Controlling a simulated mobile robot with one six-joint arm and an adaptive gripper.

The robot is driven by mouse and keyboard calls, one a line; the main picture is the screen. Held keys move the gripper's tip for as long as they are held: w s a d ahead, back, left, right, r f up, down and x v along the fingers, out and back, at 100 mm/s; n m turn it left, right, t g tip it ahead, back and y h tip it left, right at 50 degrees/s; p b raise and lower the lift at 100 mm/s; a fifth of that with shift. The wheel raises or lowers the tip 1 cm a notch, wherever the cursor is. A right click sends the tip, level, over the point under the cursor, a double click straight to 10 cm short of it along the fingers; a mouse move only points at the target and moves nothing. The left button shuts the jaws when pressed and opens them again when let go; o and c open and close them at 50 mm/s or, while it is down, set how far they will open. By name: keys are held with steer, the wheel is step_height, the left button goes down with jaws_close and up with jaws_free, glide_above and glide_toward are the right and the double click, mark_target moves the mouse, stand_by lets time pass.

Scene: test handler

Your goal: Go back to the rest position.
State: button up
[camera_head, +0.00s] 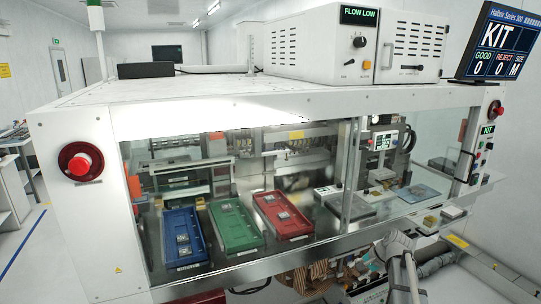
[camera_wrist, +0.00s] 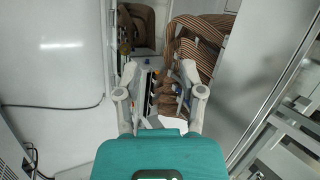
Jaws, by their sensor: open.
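My gripper (camera_wrist: 160,78) shows in the wrist view with its two grey fingers spread apart and nothing between them. It points toward the lower part of the machine, where bundled brown ribbon cables (camera_wrist: 205,45) and dark openings show behind the fingers. In the head view, part of my arm (camera_head: 400,262) shows at the lower right, in front of the machine's lower front. The fingertips are not clearly visible in the head view.
The white test handler (camera_head: 75,240) fills the head view. Behind its window lie a blue tray (camera_head: 184,255), a green tray (camera_head: 240,243) and a red tray (camera_head: 290,228). Red buttons (camera_head: 80,166) stick out at the front. Open floor (camera_head: 28,225) shows at the left.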

steer(key=s+a+f+n+g+h+b, duration=0.1)
steer(key=s+a+f+n+h, duration=0.1)
steer(key=s+a+n, duration=0.3)
steer(key=s+a+f+n+g+h+b, duration=0.2)
steer(key=s+a, duration=0.6)
steer(key=s, duration=0.6)
step_height(320, 180, down, 2)
steer(key=n+h, duration=0.1)
steer(key=n, duration=0.2)
steer(key=shift+s+g, duration=0.2)
steer(key=shift+g, duration=0.1)
steer(key=shift+d, duration=0.1)
